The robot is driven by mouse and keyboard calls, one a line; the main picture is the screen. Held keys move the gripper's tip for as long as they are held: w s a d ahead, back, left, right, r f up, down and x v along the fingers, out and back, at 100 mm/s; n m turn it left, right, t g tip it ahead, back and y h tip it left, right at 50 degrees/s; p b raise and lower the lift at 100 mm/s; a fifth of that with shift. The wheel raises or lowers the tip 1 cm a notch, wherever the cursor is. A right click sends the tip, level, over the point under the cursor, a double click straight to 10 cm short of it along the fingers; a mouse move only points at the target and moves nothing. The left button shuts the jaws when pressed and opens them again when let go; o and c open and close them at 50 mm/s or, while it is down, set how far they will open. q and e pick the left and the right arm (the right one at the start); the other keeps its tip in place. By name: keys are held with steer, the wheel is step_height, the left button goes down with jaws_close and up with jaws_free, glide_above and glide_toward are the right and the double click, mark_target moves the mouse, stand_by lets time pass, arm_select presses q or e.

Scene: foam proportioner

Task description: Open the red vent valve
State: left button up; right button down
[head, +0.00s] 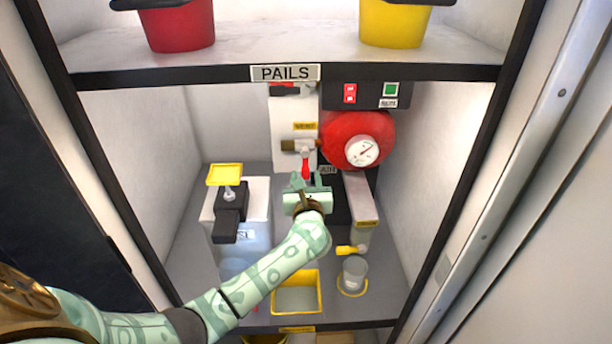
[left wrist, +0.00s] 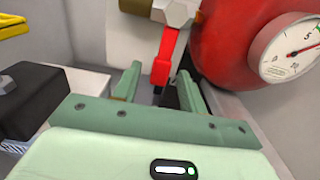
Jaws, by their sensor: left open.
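The red vent valve handle (head: 305,165) hangs down from a metal valve body (head: 297,145) under a yellow label in the head view. In the left wrist view the red handle (left wrist: 165,62) points down from the silver valve body (left wrist: 174,12), and its lower end shows between the fingers. My left gripper (head: 309,180) is open, just below and in front of the handle in the head view. It also shows in the left wrist view (left wrist: 160,85), one finger on each side of the handle. I cannot tell whether either finger touches it. My right gripper is not in view.
A red tank with a white gauge (head: 361,151) stands close right of the valve. A white container with a black and yellow top (head: 229,200) stands left. A yellow-rimmed tray (head: 297,292) and a grey cup (head: 354,272) are in front. The PAILS shelf (head: 285,73) spans above.

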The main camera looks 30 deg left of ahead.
arm_select(q)
steer(key=shift+x, duration=1.3)
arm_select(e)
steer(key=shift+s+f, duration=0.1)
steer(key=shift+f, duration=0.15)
arm_select(q)
jaws_close()
